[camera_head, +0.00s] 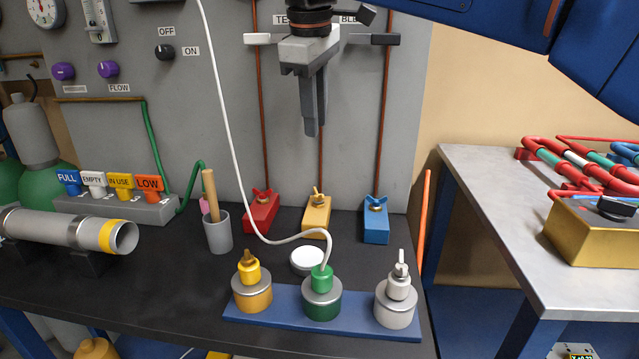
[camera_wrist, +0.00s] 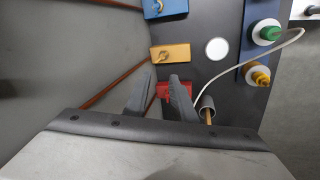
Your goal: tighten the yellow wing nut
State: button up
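The yellow block (camera_head: 316,220) lies on the dark bench top against the grey panel, between a red and a blue block. Its small yellow wing nut (camera_head: 318,195) stands on top at the back end, by a copper rod running up the panel. In the wrist view the yellow block (camera_wrist: 176,52) lies beyond my fingertips, its wing nut (camera_wrist: 162,54) toward the left end. My gripper (camera_head: 314,132) hangs above the blocks, pointing down, apart from them. In the wrist view the fingers of my gripper (camera_wrist: 162,80) stand apart with nothing held. They partly hide the red block.
The red block (camera_head: 261,214) and blue block (camera_head: 376,226) flank it. In front are a white disc (camera_head: 307,261) and a blue base (camera_head: 262,317) with capped cylinders. A white cable (camera_head: 219,105) hangs left of my gripper. A grey cup (camera_head: 218,236) holds a wooden stick.

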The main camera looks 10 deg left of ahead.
jog(key=d+m+y, duration=0.2)
jog(key=d+m, duration=0.1)
jog(key=m, duration=0.5)
send_near(320, 192)
jog(key=shift+t, duration=0.3)
jog(key=x, duration=0.8)
jog(key=shift+w+a, duration=0.15)
grip_shut()
